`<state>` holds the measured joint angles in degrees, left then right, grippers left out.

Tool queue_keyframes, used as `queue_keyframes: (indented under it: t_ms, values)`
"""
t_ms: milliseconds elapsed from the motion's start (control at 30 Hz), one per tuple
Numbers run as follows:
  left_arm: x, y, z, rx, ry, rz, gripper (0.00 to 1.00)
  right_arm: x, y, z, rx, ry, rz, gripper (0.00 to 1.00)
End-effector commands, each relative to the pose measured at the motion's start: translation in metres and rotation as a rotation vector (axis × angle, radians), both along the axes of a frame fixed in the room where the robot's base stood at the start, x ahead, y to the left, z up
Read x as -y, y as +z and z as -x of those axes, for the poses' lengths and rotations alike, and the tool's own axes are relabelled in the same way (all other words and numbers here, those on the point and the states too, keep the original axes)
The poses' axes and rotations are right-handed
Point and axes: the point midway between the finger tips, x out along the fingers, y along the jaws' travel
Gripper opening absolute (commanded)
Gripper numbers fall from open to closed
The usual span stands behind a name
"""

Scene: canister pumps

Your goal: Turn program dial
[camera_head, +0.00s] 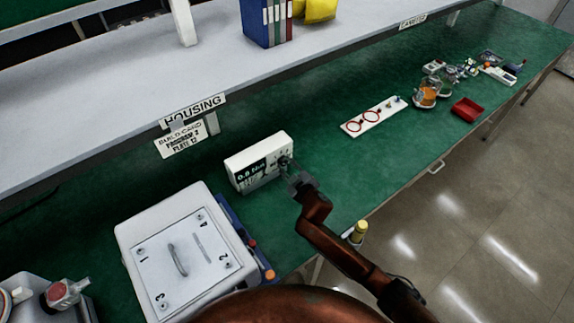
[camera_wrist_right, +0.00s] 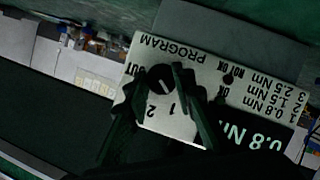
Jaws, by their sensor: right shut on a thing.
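A white controller box (camera_head: 250,167) stands on the green bench; its dark display reads 0.8 Nm. In the right wrist view its front panel (camera_wrist_right: 212,72) appears upside down, with the word PROGRAM, numbers 1 and 2, and a torque list. The black program dial (camera_wrist_right: 163,77) has a white pointer line. My right gripper (camera_head: 287,168) is at the right end of the box front. In the right wrist view its fingers (camera_wrist_right: 158,86) are closed around the dial, one on each side. The fingers partly cover the dial and panel. My left gripper is not in view.
A build card (camera_head: 181,140) on the shelf edge reads program 2, plate 12. A white numbered machine (camera_head: 185,250) stands left of the box. A white strip with red rings (camera_head: 373,117) and a red tray (camera_head: 467,109) lie farther right. Green bench between is clear.

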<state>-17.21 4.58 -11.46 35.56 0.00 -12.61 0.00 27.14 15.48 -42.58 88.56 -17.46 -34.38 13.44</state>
Motion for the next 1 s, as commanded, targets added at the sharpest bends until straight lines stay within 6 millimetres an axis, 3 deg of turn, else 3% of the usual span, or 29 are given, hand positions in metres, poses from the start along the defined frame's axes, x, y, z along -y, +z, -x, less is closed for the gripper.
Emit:
queue_keyframes:
  t_ms: [600, 1000]
  values:
    - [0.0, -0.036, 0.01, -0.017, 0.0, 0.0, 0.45, -0.004, -0.007, 0.002, 0.309, 0.004, 0.425, 0.0]
    - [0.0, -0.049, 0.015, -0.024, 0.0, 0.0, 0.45, -0.004, -0.005, 0.002, 0.4, 0.006, 0.548, 0.0]
